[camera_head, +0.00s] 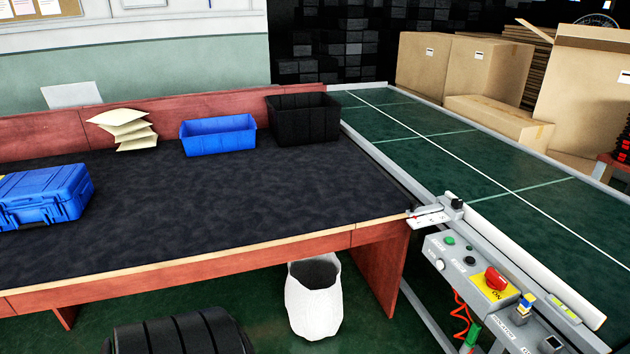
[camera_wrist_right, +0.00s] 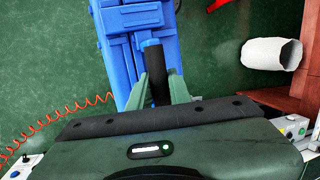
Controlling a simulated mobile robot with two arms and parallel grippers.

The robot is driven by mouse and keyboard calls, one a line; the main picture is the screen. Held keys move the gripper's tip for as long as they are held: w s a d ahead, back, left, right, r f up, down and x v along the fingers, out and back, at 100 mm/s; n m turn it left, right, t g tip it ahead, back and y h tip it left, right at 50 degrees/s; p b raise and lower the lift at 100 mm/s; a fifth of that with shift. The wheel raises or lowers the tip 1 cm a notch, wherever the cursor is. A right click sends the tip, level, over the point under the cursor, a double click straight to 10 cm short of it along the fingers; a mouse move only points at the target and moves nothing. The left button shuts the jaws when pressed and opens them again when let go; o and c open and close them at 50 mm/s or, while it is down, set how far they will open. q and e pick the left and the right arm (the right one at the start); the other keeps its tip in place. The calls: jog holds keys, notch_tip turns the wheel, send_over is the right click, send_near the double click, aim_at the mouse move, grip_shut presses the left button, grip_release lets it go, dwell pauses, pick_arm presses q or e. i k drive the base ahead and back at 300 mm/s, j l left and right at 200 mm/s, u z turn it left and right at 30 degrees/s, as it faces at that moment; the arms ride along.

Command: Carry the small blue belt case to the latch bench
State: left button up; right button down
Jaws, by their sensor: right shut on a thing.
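A blue case (camera_wrist_right: 125,45) with a dark handle (camera_wrist_right: 154,72) fills the upper middle of the right wrist view, over the green floor. My right gripper (camera_wrist_right: 158,88) is shut on this handle, one green finger on each side. The far end of the case is cut off by the picture's top edge, and the held case does not show in the head view. Another blue case (camera_head: 48,193) lies on the dark top of the bench (camera_head: 230,205) at the left of the head view. My left gripper is in neither view.
A blue bin (camera_head: 218,136), a black bin (camera_head: 303,118) and padded envelopes (camera_head: 125,128) stand along the bench's back. The conveyor (camera_head: 450,150), with a control box (camera_head: 470,268), runs on the right. A white waste bin (camera_head: 313,300) stands by the bench leg. The bench's middle is clear.

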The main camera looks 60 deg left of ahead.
aim_at(310, 203)
jog(key=u, duration=2.6)
jog(key=i+l+u, duration=0.1)
jog(key=l, duration=0.25)
jog(key=i+l, duration=0.2)
jog(key=l, duration=0.15)
jog(key=i+l+u, duration=0.15)
jog(key=l, duration=0.2)
jog(key=i+l, duration=0.15)
jog(key=l, duration=0.2)
jog(key=u, duration=0.05)
